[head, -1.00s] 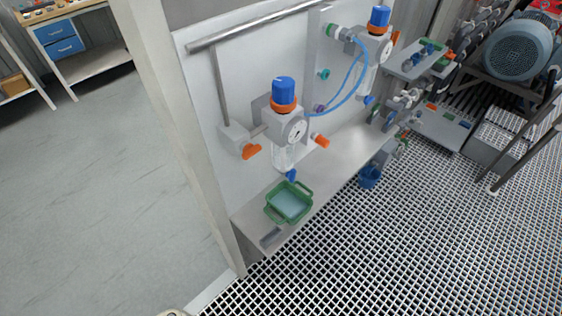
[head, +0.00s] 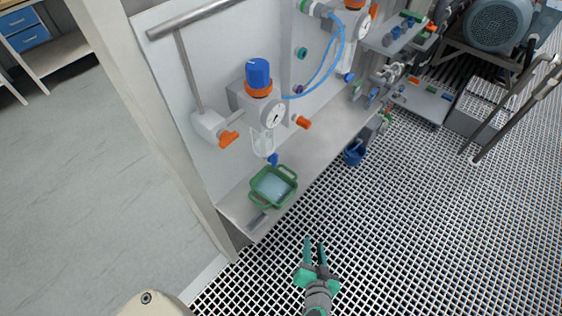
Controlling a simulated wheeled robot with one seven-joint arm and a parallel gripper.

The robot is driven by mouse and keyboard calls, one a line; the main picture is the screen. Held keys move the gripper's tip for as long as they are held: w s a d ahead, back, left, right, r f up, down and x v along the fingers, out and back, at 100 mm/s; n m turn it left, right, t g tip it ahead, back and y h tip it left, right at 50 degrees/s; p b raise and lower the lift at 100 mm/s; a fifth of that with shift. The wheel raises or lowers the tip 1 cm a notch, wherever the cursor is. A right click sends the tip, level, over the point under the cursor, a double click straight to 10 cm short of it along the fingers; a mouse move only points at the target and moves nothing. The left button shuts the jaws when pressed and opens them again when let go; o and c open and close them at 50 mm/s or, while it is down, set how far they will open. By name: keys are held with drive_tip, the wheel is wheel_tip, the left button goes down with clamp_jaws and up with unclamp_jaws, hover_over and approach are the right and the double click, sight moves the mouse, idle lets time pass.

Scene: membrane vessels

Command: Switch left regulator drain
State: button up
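The left regulator (head: 259,105) is fixed to the white panel, with a blue knob (head: 258,73) over an orange ring and a round gauge on its front. A clear bowl (head: 262,142) hangs below it. The small blue drain (head: 273,159) is at the bowl's bottom, just above a green tray (head: 257,197) with pale contents. My gripper (head: 315,243) is at the bottom centre, over the grating, below and to the right of the tray. Its two teal fingers are apart with nothing between them. It touches nothing.
An orange valve handle (head: 229,139) is left of the regulator and an orange fitting (head: 303,122) right of it. A second regulator (head: 349,20) stands at upper right. A blue cup (head: 354,153) is by the ledge (head: 316,137). The grating floor (head: 420,240) is open at right.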

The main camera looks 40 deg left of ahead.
drive_tip(key=w+a+r+n+g+y, duration=0.1)
drive_tip(key=w+a+r+n+y, duration=0.15)
drive_tip(key=w+a, duration=0.2)
drive_tip(key=n+g+y, duration=0.8)
drive_tip(key=n+y, duration=0.1)
drive_tip(key=n, duration=0.2)
approach(277, 159)
drive_tip(key=a, duration=0.8)
drive_tip(key=shift+w+r, duration=0.15)
drive_tip(key=shift+w, duration=0.2)
clamp_jaws()
